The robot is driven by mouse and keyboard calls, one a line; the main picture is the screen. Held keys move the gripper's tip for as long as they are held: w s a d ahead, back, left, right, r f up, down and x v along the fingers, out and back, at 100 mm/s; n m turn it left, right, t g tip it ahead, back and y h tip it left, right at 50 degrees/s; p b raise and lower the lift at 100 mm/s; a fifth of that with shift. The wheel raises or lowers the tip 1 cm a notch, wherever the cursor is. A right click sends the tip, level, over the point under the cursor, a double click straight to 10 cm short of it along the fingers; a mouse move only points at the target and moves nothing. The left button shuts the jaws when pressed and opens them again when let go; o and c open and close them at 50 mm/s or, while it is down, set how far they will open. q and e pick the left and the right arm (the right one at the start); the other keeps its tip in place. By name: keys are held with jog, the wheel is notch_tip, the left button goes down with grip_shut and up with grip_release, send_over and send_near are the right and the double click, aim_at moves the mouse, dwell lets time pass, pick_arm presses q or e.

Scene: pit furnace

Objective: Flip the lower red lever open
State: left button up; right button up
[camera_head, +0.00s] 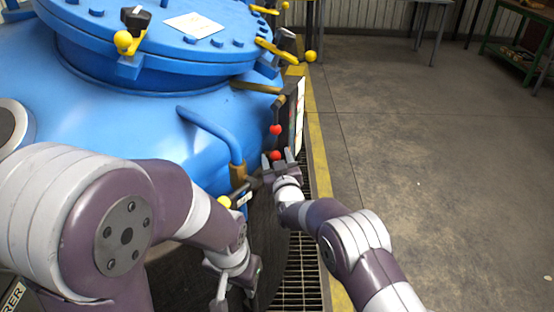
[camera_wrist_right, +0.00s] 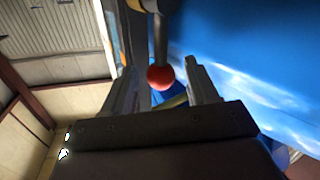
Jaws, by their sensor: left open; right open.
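Two red lever balls show at the side of the blue furnace in the head view, the upper red lever (camera_head: 276,129) and the lower red lever (camera_head: 275,155). My right gripper (camera_head: 277,158) is open right at the lower red ball. In the right wrist view a red ball (camera_wrist_right: 160,77) on a grey rod sits between the two open fingers of my right gripper (camera_wrist_right: 162,68), with gaps visible on both sides. My left gripper (camera_head: 220,292) is open and empty, low in the head view and away from the levers.
The blue furnace (camera_head: 110,110) fills the left, with a curved blue pipe (camera_head: 215,130) near the levers. A dark panel (camera_head: 290,115) stands beside the levers. Yellow-knobbed handles (camera_head: 125,42) ring the lid. A floor grating (camera_head: 300,270) runs below; the concrete floor (camera_head: 420,140) at right is clear.

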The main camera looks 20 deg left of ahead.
jog(key=shift+a, duration=0.1)
grip_shut()
jog(key=d+f+m+t+h+b, duration=0.3)
jog(key=m+b, duration=0.9)
jog(key=b, duration=0.4)
jog(key=d+f+m+t+h+b, duration=0.3)
jog(key=f+m+t+h+b, duration=0.2)
jog(key=m+h+b, duration=0.3)
jog(key=shift+s+d+m+t+b, duration=0.15)
jog(key=shift+s+m+t+b, duration=0.2)
jog(key=shift+m+b, duration=3.25)
jog(key=shift+n+b, duration=1.1)
jog(key=shift+b, duration=0.05)
grip_release()
jog(key=shift+h, duration=0.3)
